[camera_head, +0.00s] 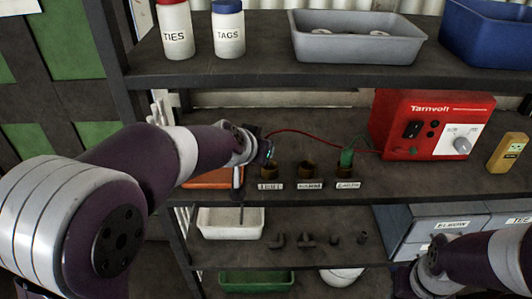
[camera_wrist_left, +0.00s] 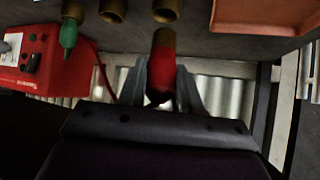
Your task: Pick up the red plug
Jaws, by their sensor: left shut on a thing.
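The red plug (camera_wrist_left: 160,80) is between the fingers of my left gripper (camera_wrist_left: 162,90) in the left wrist view, with a brass-coloured end pointing toward the sockets. In the head view my left gripper (camera_head: 268,152) is just above the leftmost brass socket (camera_head: 269,171), and the plug is mostly hidden there. A red cable (camera_head: 310,134) runs from near the gripper toward the red Tarnvolt box (camera_head: 425,125). Whether the plug's end touches a socket is hard to tell. My right arm shows at lower right; its fingers are not visible.
A green plug (camera_head: 346,158) stands in the right socket; the middle socket (camera_head: 306,170) looks empty. An orange tray (camera_head: 210,179) lies left of the sockets. A yellow meter (camera_head: 507,152) stands right of the box. The shelf above holds bottles and a grey bin (camera_head: 355,45).

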